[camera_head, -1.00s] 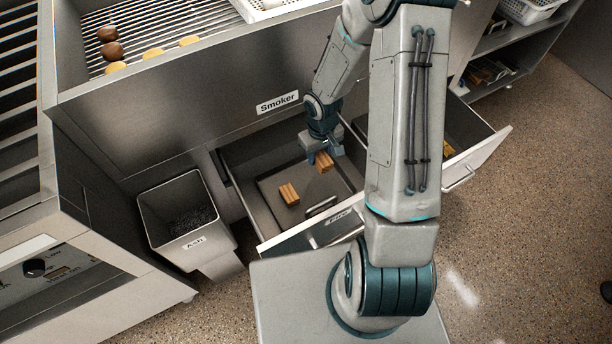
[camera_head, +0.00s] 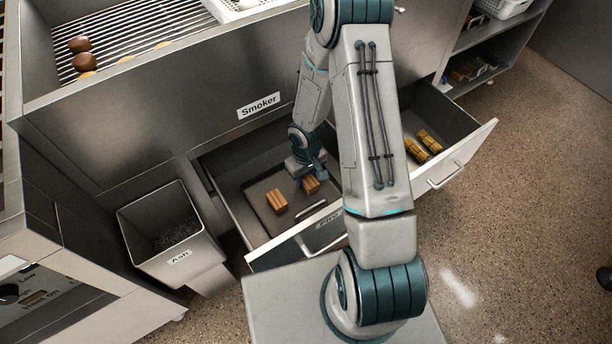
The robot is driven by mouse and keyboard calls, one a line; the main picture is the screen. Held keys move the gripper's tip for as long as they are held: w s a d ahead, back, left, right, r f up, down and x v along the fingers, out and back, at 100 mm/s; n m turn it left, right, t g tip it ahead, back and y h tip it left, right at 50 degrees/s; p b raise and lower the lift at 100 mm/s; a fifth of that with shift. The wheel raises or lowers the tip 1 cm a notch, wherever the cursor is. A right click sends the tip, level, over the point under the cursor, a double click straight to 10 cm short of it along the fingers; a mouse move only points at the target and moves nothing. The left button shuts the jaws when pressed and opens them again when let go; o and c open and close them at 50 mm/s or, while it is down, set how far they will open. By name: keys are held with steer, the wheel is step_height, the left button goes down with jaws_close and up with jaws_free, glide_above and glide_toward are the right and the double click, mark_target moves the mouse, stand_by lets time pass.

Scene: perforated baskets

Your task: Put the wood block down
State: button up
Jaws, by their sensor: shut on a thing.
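My gripper (camera_head: 310,178) is inside the open drawer below the smoker, pointing down. It is shut on a brown wood block (camera_head: 312,187), which it partly hides. The held block is low over the dark tray (camera_head: 258,190) in the drawer; I cannot tell whether it touches the tray. A second wood block (camera_head: 277,200) lies on the tray to the left, apart from the held one.
The drawer front (camera_head: 290,245) and its walls surround the gripper. An ash bin (camera_head: 165,240) stands to the left. A second open drawer (camera_head: 455,160) on the right holds yellowish pieces (camera_head: 428,141). The smoker grate (camera_head: 130,35) is above.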

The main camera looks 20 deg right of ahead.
steer(key=o, duration=1)
steer(key=shift+f, duration=0.1)
step_height(320, 180, up, 12)
steer(key=r+p, duration=0.1)
steer(key=p, duration=0.3)
step_height(320, 180, up, 8)
steer(key=m+h, duration=0.1)
glide_above(306, 176)
steer(key=s+d, duration=0.2)
steer(key=s+a+r+m+t+y, duration=0.1)
steer(key=s+r+m, duration=0.1)
steer(key=s+r, duration=1.1)
step_height(306, 176, up, 3)
steer(key=shift+s+f+m+t, duration=0.2)
steer(key=shift+s+m+t, duration=0.05)
steer(key=shift+m+t, duration=0.05)
steer(key=shift+a, duration=0.1)
